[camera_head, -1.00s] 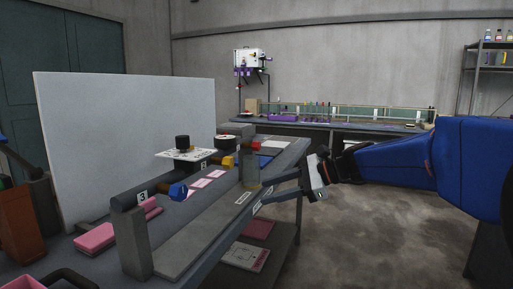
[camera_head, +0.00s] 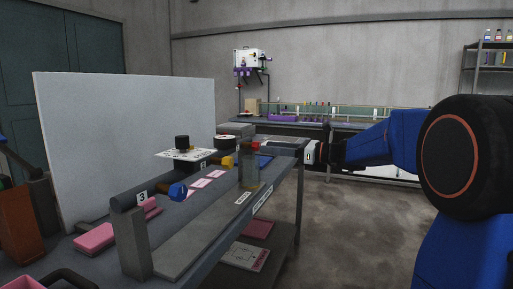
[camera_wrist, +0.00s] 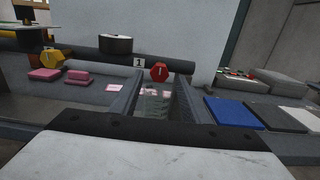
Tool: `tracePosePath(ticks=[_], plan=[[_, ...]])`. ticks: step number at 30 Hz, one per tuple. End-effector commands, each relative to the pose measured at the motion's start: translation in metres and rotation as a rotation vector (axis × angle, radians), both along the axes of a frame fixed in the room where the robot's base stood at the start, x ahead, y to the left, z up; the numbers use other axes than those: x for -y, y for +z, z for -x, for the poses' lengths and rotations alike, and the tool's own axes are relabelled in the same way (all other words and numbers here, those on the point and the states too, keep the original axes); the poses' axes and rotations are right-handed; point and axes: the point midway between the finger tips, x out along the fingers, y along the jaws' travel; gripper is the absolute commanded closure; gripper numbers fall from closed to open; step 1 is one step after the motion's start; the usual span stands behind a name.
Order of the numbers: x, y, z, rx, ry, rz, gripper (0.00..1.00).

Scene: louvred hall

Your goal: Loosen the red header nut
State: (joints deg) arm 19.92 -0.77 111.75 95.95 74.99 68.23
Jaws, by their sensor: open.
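My gripper (camera_wrist: 160,84) is open in the wrist view. Its two dark fingers point at the pipe, and the nut appears between their far ends; whether they touch it I cannot tell. In the head view my gripper (camera_head: 268,145) reaches left over the bench's far end.
A yellow nut (camera_head: 227,161) and a blue nut (camera_head: 177,191) sit nearer on the header pipe. A black knob (camera_wrist: 116,43) stands behind the pipe. A translucent upright block (camera_head: 248,176) stands at the bench edge. A blue pad (camera_wrist: 234,113) lies right. Floor right of the bench is clear.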

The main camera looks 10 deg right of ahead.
Motion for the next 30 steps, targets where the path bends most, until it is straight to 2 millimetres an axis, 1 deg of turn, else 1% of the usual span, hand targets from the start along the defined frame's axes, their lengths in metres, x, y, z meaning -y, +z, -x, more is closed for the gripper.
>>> tracePosePath(ticks=[1,10,14,30], plan=[[-0.006,0.0,-0.003,0.0,0.003,0.0,0.58],[-0.032,-0.001,-0.022,-0.001,0.003,0.001,0.58],[-0.03,0.0,-0.022,-0.001,0.001,0.001,0.58],[-0.045,0.0,-0.032,0.0,0.001,0.0,0.58]])
